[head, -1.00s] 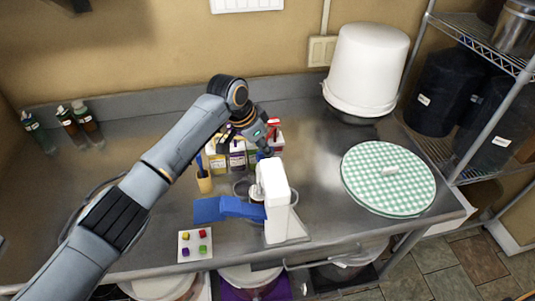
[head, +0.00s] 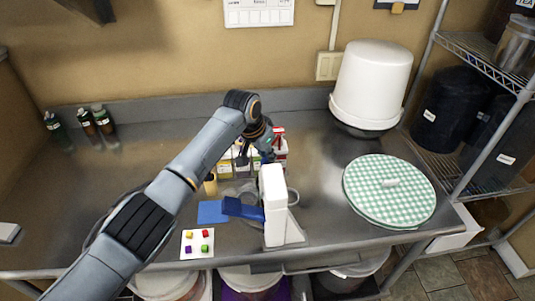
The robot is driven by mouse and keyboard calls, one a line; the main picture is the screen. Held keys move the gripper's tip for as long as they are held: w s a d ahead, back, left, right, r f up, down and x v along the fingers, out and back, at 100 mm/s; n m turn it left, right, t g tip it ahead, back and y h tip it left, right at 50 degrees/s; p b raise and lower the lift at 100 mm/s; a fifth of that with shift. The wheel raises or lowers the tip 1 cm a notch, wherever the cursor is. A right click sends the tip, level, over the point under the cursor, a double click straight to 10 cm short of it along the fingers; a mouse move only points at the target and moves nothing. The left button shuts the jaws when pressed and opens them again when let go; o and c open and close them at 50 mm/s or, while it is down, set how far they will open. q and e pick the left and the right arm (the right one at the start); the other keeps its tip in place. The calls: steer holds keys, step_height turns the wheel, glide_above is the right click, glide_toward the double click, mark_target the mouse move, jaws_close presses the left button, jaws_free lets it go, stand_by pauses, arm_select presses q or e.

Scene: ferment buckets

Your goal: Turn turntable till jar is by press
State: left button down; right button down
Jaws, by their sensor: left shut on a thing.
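A white upright device with a dark blue lever, apparently the press (head: 273,205), stands near the front middle of the counter. My left gripper (head: 267,155) is behind it, among small boxes. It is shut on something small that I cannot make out. A round rim (head: 293,197) shows beside the press; I cannot tell whether it belongs to the turntable. I cannot pick out the jar; the press and my arm hide part of that area. My right gripper is not in view.
A checkered round disc (head: 390,190) and a white bucket (head: 372,85) are on the right. Small boxes (head: 226,168), a brown cup (head: 210,186), a blue sheet (head: 212,212) and a card with coloured cubes (head: 197,244) are near the press. Bottles (head: 87,123) stand back left.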

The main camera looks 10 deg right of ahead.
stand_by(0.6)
arm_select(q)
steer(key=c, duration=1.3)
jaws_free()
steer(key=shift+c, duration=0.2)
steer(key=v, duration=1.2)
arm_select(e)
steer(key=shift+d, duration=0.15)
arm_select(q)
steer(key=shift+s+d+f, duration=0.1)
steer(key=shift+s, duration=0.05)
